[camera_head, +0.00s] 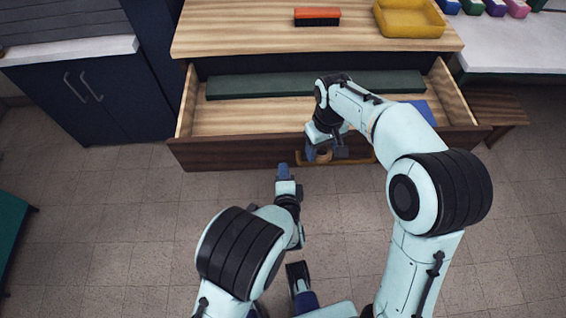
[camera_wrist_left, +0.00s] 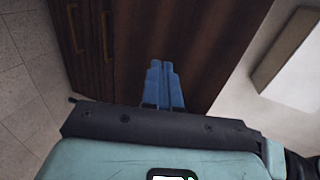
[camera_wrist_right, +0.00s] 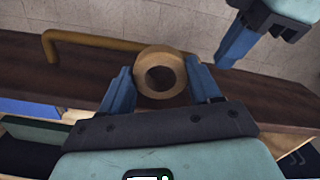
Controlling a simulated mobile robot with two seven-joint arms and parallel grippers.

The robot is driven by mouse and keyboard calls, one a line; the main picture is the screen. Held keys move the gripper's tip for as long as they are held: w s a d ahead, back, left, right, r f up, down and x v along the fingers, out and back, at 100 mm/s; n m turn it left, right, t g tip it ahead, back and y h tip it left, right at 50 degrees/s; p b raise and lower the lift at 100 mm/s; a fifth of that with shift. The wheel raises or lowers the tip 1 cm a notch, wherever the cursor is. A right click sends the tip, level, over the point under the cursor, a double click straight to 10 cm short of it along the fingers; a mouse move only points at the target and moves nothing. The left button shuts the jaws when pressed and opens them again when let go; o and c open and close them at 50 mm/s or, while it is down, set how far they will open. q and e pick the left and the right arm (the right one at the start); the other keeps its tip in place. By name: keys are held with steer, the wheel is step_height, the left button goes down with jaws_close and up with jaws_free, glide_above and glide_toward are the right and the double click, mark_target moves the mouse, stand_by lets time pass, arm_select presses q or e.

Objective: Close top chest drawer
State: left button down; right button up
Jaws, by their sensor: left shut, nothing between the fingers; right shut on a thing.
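The chest's top drawer (camera_head: 225,153) stands pulled well out, its brown wooden front towards me. A brass bar handle (camera_head: 345,159) is on that front and also shows in the right wrist view (camera_wrist_right: 100,40). My right gripper (camera_head: 325,152) is at the drawer front, shut on a tan ring-shaped piece (camera_wrist_right: 160,75) with a round hole. The ring is close to the handle; I cannot tell whether they touch. My left gripper (camera_head: 283,172) is shut and empty, in front of the drawer. Its blue fingers (camera_wrist_left: 164,84) are together before dark wood with handles (camera_wrist_left: 106,38).
The drawer holds a long dark green piece (camera_head: 315,84) and a blue item (camera_head: 422,108). An orange and black block (camera_head: 317,16) and a yellow tray (camera_head: 408,18) are on the chest top. A dark blue cabinet (camera_head: 90,95) is left.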

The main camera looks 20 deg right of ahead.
mark_target(282, 155)
arm_select(q)
steer(key=shift+w+d+r, duration=0.1)
steer(key=shift+w+d, duration=0.1)
steer(key=shift+w, duration=0.5)
steer(key=shift+w+d, duration=0.15)
steer(key=shift+w, duration=0.55)
arm_select(e)
steer(key=shift+f, duration=0.2)
arm_select(q)
steer(key=shift+w, duration=0.1)
